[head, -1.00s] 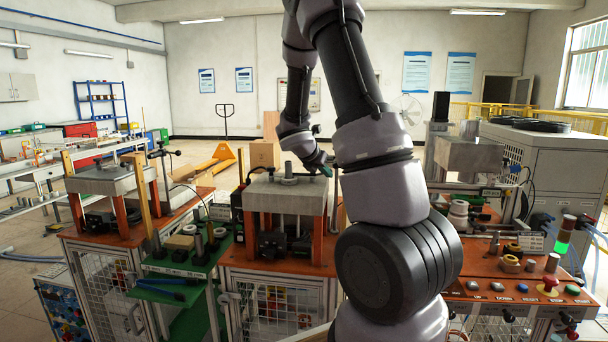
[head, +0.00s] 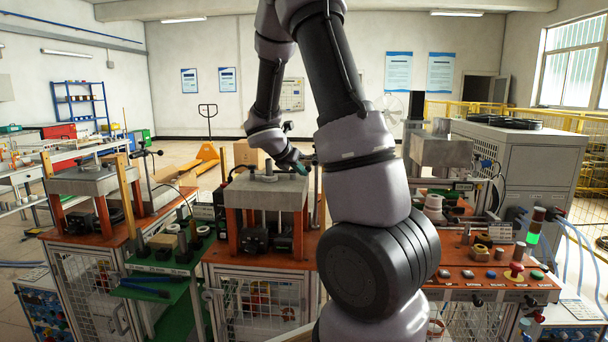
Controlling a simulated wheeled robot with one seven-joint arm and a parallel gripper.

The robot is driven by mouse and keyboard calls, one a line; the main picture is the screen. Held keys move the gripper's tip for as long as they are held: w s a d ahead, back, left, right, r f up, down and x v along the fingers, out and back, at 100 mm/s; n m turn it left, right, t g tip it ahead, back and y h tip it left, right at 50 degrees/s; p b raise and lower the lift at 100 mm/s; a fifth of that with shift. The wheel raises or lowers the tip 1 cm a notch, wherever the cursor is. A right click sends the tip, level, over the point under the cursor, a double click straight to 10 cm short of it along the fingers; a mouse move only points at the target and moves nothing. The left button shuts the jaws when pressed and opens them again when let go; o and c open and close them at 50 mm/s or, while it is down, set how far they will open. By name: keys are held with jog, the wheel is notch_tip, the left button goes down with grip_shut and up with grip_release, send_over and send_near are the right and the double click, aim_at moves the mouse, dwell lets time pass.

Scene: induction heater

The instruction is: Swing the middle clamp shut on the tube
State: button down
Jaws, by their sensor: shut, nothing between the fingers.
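The middle station's grey block (head: 255,194) stands on orange posts behind my arm. A short upright metal post (head: 268,165) rises from its top. I cannot tell whether this post belongs to the tube or the clamp. My gripper (head: 301,168), small and with a teal part, is at the right end of the block's top, right of the post. It is shut and empty. Whether it touches anything there is too small to tell. The middle clamp and its tube cannot be made out clearly; my arm hides the area to the right.
A similar grey block (head: 88,182) stands at the left. Between them is a green shelf (head: 155,266) with small parts. At the right, an orange control bench (head: 465,292) carries buttons and a lit green lamp (head: 533,237). My arm covers the centre right.

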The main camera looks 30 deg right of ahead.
jog(key=s+v, duration=0.1)
jog(key=v, duration=0.5)
jog(key=shift+s+d+r, duration=0.2)
jog(key=shift+s, duration=0.1)
dwell(0.8)
jog(key=s+a+r+m+y, duration=0.3)
jog(key=s+a+r+m, duration=0.1)
jog(key=s+m, duration=0.3)
jog(key=s+a+r+m+t+y, duration=0.1)
jog(key=s+a+r+m+y, duration=0.3)
jog(key=m, duration=0.7)
jog(key=s+a+r+m+t+y, duration=0.1)
jog(key=s+a+r+m+y, duration=0.2)
jog(key=s+a+m, duration=0.4)
jog(key=s+r+m, duration=0.1)
jog(key=s+m, duration=0.2)
jog(key=s, duration=0.2)
jog(key=shift+s+a+y, duration=0.25)
jog(key=shift+a+y, duration=0.05)
